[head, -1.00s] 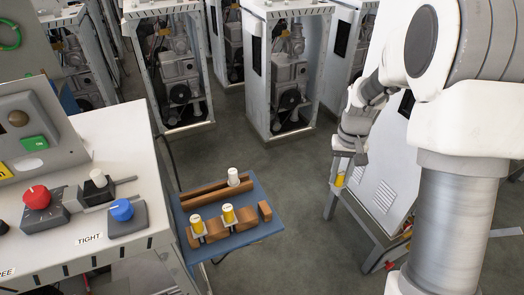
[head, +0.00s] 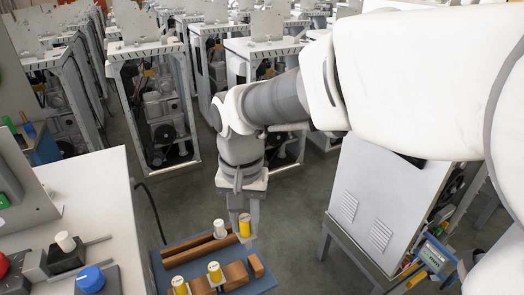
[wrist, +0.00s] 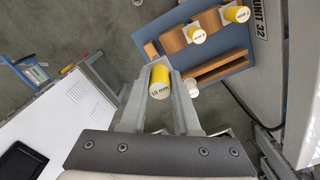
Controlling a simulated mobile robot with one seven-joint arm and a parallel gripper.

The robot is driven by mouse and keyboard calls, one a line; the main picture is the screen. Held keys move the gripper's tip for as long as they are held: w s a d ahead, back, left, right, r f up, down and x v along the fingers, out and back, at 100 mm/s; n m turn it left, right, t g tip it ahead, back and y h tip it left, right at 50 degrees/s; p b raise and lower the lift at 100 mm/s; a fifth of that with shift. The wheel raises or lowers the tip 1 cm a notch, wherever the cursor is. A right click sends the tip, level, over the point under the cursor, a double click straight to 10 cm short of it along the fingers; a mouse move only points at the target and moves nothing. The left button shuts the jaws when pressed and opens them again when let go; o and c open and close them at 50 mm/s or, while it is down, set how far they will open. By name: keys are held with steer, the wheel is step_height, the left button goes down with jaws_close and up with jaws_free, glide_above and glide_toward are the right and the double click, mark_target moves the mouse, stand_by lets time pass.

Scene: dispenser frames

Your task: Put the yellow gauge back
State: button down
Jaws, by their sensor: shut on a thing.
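The yellow gauge (wrist: 160,83), a yellow cylinder with a white end marked "10 mm", is held between the two fingers of my gripper (wrist: 158,90) in the wrist view. In the head view my gripper (head: 241,212) points down over the far right part of the blue tray (head: 268,283), with the yellow gauge (head: 245,226) at its fingertips. The gauge appears above the tray; the exact height is unclear. On the tray is a notched brown wooden rack (head: 236,274) with two other yellow gauges, one at left (head: 179,285) and one at its middle (head: 215,271). The rack's right end holds no gauge.
A white-topped cylinder (head: 220,228) stands by a long brown rail (head: 190,246) behind the rack, close to my gripper. The white bench with a blue knob (head: 90,279) is at left. A white cabinet (head: 362,200) stands at right. Grey floor lies between.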

mark_target(246, 238)
steer(key=shift+f, duration=0.1)
steer(key=shift+f+b, duration=1.9)
steer(key=shift+f, duration=0.6)
steer(key=shift+f+b, duration=1.95)
steer(key=shift+f, duration=1)
steer(key=c, duration=0.6)
jaws_free()
steer(key=shift+o, duration=0.2)
step_height(246, 238, up, 18)
steer(key=shift+f+p, duration=0.25)
steer(key=shift+p, duration=0.9)
